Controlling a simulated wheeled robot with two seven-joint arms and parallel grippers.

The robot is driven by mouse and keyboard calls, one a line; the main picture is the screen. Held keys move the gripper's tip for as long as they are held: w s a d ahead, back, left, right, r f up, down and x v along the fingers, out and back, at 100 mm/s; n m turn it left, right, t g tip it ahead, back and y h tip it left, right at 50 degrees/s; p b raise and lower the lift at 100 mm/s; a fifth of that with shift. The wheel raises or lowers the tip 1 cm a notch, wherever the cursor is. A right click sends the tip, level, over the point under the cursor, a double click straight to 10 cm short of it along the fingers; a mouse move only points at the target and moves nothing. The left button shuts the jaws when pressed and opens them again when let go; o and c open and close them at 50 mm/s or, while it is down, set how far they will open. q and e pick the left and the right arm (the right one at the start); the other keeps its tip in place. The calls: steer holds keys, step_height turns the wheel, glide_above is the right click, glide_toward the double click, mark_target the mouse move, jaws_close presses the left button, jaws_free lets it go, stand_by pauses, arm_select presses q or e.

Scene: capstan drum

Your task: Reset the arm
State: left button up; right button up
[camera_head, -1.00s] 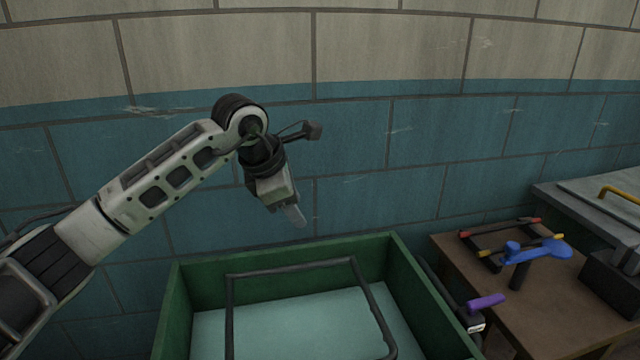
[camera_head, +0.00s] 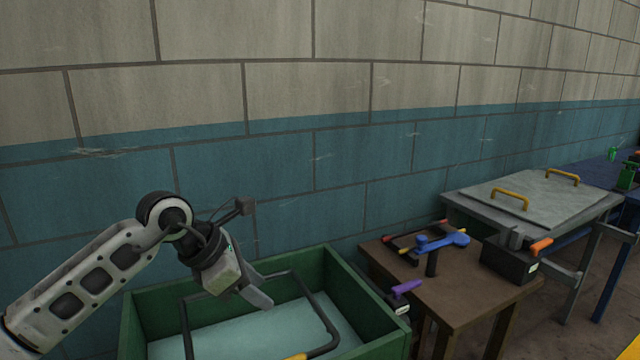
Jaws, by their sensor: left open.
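My left arm comes in from the left, and its gripper (camera_head: 262,299) points down and to the right above the green bin (camera_head: 372,318). The fingers hold nothing that I can see. They overlap each other from this angle, so the gap between them is hard to see. My right gripper is out of the picture.
The bin has a dark frame handle (camera_head: 322,312) and a pale inside. To its right a brown table (camera_head: 465,296) bears a blue tool (camera_head: 440,242). Beyond stands a grey bench (camera_head: 545,203) with yellow handles. A block wall (camera_head: 330,160) runs behind.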

arm_select(q)
steer(key=s+d+r+n+t+h, duration=0.1)
steer(key=s+d+n+t+h, duration=0.1)
steer(key=s+d+n+h, duration=1)
steer(key=a+f+n+t+y, duration=0.5)
steer(key=a+f+n+t, duration=0.1)
steer(key=n, duration=0.7)
steer(key=a+f+n+t+y, duration=0.5)
steer(key=n+y, duration=0.1)
steer(key=n, duration=0.7)
steer(key=s+a+f+n+g+y, duration=0.2)
steer(key=s+f+n+g, duration=0.1)
steer(key=s+f, duration=0.3)
steer(key=s+a+f+n+g+y, duration=0.1)
steer(key=s+a+f+n+g, duration=0.1)
steer(key=s+f+n, duration=0.4)
steer(key=shift+s+a+f+g+y, duration=0.2)
steer(key=shift+s+f+g+y, duration=0.25)
steer(key=shift+f, duration=0.3)
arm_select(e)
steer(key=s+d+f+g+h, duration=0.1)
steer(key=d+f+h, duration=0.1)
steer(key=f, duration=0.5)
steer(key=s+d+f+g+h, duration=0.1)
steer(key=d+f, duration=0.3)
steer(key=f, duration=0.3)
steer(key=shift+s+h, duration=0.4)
